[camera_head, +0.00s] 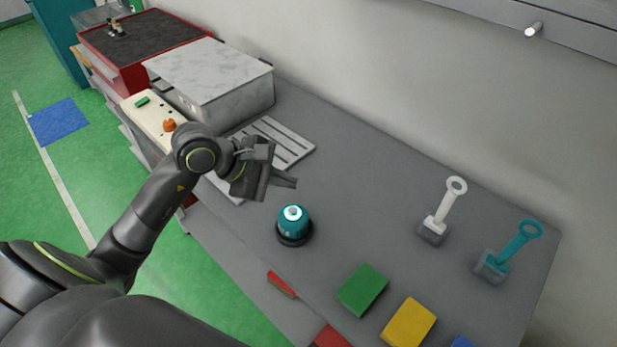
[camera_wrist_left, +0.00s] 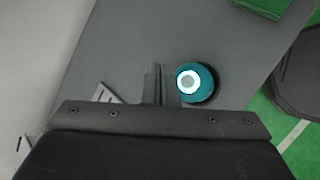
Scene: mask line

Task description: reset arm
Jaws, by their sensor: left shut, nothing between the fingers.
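My left arm comes in from the left in the head view. Its gripper (camera_head: 284,182) is shut and empty above the grey counter (camera_head: 365,190), up and left of a teal round device (camera_head: 293,222) with a lit white top and a dark base. In the left wrist view, the shut fingers (camera_wrist_left: 158,84) show just left of the teal device (camera_wrist_left: 194,83), and I see nothing between them. My right gripper is not in view.
A slotted light-grey plate (camera_head: 272,142) lies behind the left gripper, near a marble-topped box (camera_head: 210,72). A white-handled stamp (camera_head: 441,212) and a teal-handled stamp (camera_head: 506,252) stand to the right. Green (camera_head: 362,290) and yellow (camera_head: 408,322) blocks lie at the front. The counter's middle is clear.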

